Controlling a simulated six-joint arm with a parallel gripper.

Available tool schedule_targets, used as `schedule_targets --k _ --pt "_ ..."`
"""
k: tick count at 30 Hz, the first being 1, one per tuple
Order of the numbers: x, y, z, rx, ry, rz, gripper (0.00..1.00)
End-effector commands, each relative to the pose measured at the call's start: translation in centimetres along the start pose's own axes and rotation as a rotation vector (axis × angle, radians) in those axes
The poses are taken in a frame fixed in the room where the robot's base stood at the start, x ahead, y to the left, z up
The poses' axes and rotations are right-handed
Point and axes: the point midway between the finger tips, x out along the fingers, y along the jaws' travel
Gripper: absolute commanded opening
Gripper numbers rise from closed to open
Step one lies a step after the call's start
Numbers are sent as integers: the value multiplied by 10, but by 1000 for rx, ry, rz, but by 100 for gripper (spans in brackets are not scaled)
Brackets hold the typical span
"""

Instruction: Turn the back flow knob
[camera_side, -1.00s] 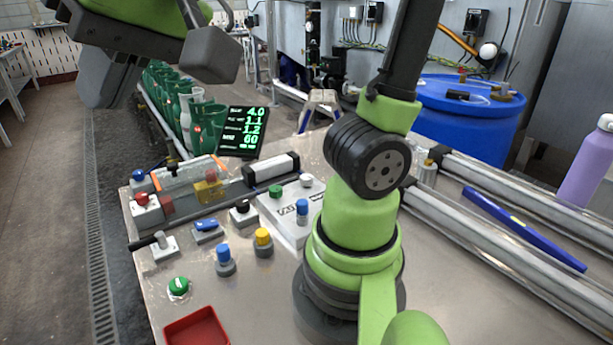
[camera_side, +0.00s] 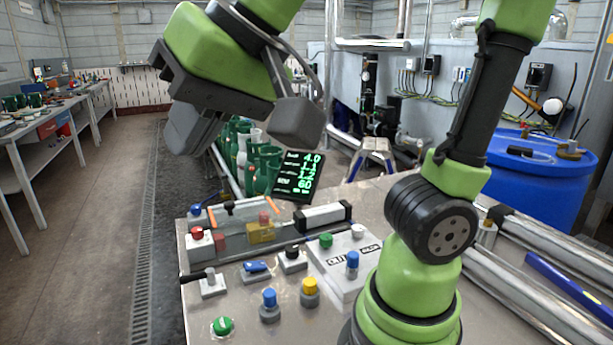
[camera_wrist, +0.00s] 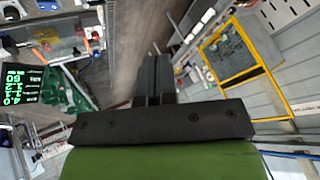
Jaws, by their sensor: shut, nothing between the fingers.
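My gripper (camera_side: 186,136) is shut and empty, high above the far left of the metal bench. In the wrist view its dark fingers (camera_wrist: 154,80) lie together and point toward the floor and wall. Several knobs stand on the bench. A blue knob (camera_side: 269,299) and a yellow knob (camera_side: 310,286) sit on grey bases near the front. No readable label shows which is the back flow knob. My gripper touches none of them.
A red button (camera_side: 197,233), a lever (camera_side: 210,283), a blue switch (camera_side: 256,267) and a green dial (camera_side: 223,326) share the bench (camera_side: 250,333). Green cylinders (camera_side: 262,165) and a lit display (camera_side: 298,174) stand behind. A blue drum (camera_side: 530,180) stands at right.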

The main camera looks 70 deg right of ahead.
Motion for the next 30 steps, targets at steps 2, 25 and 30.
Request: schedule_targets --k 2,25,30 --pt "0 0 0 2 0 2 12" --pt "90 364 -36 1816 298 1077 56" --pt "83 416 0 2063 367 1219 56"
